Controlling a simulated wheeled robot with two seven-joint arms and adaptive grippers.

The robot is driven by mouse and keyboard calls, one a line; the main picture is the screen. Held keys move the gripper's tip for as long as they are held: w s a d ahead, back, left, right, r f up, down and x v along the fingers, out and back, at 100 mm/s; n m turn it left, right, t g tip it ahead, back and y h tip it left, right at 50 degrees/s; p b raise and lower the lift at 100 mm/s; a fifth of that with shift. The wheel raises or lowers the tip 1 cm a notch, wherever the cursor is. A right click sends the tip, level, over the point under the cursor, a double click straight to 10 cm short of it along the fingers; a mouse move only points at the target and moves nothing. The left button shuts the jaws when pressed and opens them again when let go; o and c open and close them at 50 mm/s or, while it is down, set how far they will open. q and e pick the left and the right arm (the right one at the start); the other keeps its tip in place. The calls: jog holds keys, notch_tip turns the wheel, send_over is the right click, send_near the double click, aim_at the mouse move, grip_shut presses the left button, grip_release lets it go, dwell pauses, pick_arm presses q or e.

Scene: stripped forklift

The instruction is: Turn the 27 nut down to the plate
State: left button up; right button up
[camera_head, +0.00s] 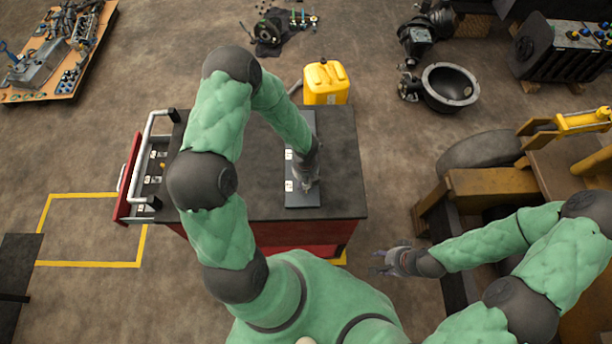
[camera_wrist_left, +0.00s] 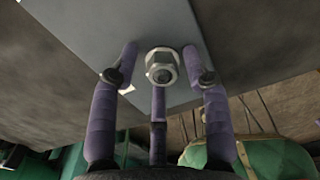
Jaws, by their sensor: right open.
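A steel hex nut (camera_wrist_left: 161,66) shows in the left wrist view, with a dark round stud end in its middle. The grey plate (camera_head: 305,130) lies on the cart top; it also shows in the left wrist view (camera_wrist_left: 110,35). My left gripper (camera_head: 307,184) points down over the plate's near end and hides the nut in the head view. In the left wrist view its purple fingers stand around the nut, with gaps visible on both sides. The size label cannot be read. My right gripper (camera_head: 388,262) is open and empty, right of the cart.
The cart's dark top (camera_head: 245,195) is clear around the plate. A yellow can (camera_head: 325,83) stands at its far edge, and a rail handle (camera_head: 148,150) is at its left. The forklift frame (camera_head: 490,185) is close to my right arm.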

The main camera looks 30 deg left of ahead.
dwell(0.3)
pick_arm(q)
jog(key=shift+r, duration=0.3)
notch_tip(320, 180, up, 11)
dwell(0.4)
